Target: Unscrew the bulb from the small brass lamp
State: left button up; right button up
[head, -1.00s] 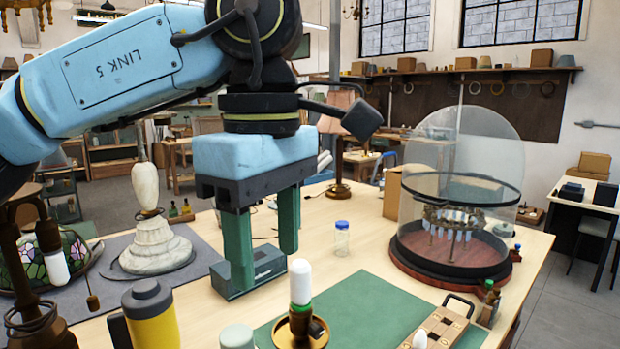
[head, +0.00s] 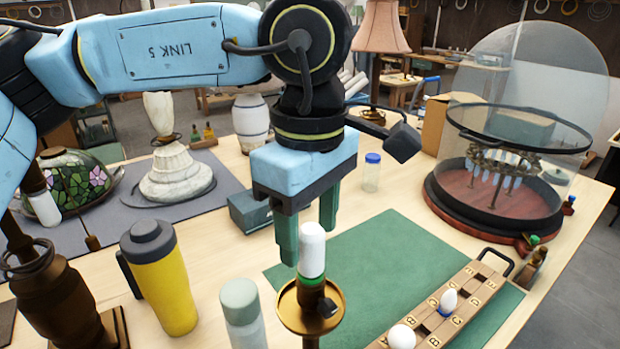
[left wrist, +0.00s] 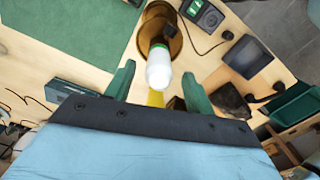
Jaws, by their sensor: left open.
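The small brass lamp (head: 292,313) stands upright at the front of the table, with a round brass dish. A white bulb (head: 312,250) with a green collar at its foot sits upright in it. My left gripper (head: 308,243) is open and empty, pointing down just behind the bulb in the head view. In the left wrist view the bulb (left wrist: 158,70) shows in line with the gap between the green fingers (left wrist: 158,82), around their tip level. I cannot tell whether a finger touches it. The lamp's dish (left wrist: 155,28) shows beyond it. My right gripper is not in view.
A yellow mug (head: 163,285) and a pale-lidded jar (head: 241,315) stand left of the lamp. A wooden rack (head: 474,292) with bulbs lies right, on a green mat (head: 370,255). Behind are a small jar (head: 371,178), a glass-domed piece (head: 450,205) and a grey-green box (head: 249,210).

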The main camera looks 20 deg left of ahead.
aim_at(310, 248)
pick_arm(q)
notch_tip(310, 248, down, 2)
jog(key=shift+f, duration=0.15)
jog(key=shift+w+f, duration=0.1)
jog(key=shift+f, duration=0.45)
jog(key=shift+c, duration=0.5)
jog(key=c, duration=0.9)
jog(key=n+b, duration=0.2)
jog(key=n, duration=0.1)
jog(key=n+b, duration=0.1)
jog(key=b, duration=0.1)
jog(key=shift+f+n, duration=0.25)
jog(key=shift+n, duration=0.15)
jog(key=shift+r+n+b, duration=0.1)
jog(key=shift+n+b, duration=0.5)
jog(key=shift+n, duration=0.6)
jog(key=shift+r+n, duration=0.15)
jog(key=shift+n, duration=0.25)
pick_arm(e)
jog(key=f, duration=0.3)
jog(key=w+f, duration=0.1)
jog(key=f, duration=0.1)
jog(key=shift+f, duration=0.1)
